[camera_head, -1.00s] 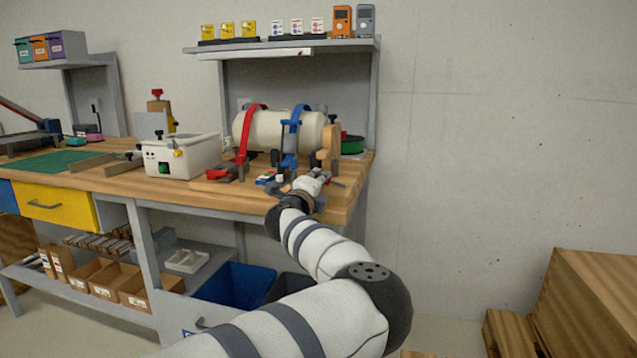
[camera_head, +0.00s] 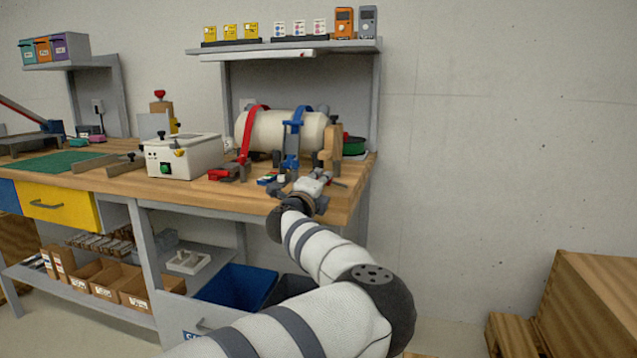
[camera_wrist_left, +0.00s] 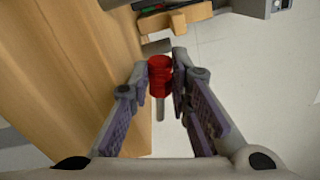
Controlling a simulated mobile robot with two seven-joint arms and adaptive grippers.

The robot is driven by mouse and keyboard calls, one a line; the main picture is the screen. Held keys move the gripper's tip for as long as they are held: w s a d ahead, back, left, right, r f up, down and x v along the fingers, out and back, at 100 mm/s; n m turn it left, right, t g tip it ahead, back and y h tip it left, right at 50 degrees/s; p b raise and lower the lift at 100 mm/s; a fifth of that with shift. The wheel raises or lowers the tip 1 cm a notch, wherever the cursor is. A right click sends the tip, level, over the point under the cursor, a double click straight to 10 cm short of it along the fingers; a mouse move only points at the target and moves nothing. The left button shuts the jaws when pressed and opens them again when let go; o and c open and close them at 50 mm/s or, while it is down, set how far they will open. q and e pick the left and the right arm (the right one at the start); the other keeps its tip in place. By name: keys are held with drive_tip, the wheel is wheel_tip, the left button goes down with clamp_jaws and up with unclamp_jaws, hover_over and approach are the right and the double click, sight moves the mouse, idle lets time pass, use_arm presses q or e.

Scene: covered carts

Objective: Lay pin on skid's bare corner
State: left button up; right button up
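My left gripper (camera_head: 318,183) is at the bench's front right edge, near the white tank (camera_head: 280,130) with its red and blue straps. In the left wrist view the left gripper (camera_wrist_left: 160,78) is closed around a pin's red head (camera_wrist_left: 160,74), with the grey shank (camera_wrist_left: 160,106) showing between the fingers. The pin is not clear in the head view. The tank rests in a cradle with a wooden end piece (camera_head: 331,146). I cannot clearly tell the skid's outline or its bare corner from the bench top. My right gripper is not in view.
The bench top (camera_head: 180,191) has little free room at the right. A shelf (camera_head: 340,46) is above. A wooden crate (camera_head: 590,300) stands at the right.

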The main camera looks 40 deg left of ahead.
use_arm(q)
drive_tip(key=v, duration=0.7)
drive_tip(key=shift+s+d+f, duration=0.15)
drive_tip(key=shift+s+f, duration=0.05)
drive_tip(key=shift+f, duration=0.2)
drive_tip(key=shift+s+d+r, duration=0.15)
drive_tip(key=shift+s+r, duration=0.1)
drive_tip(key=shift+r, duration=0.1)
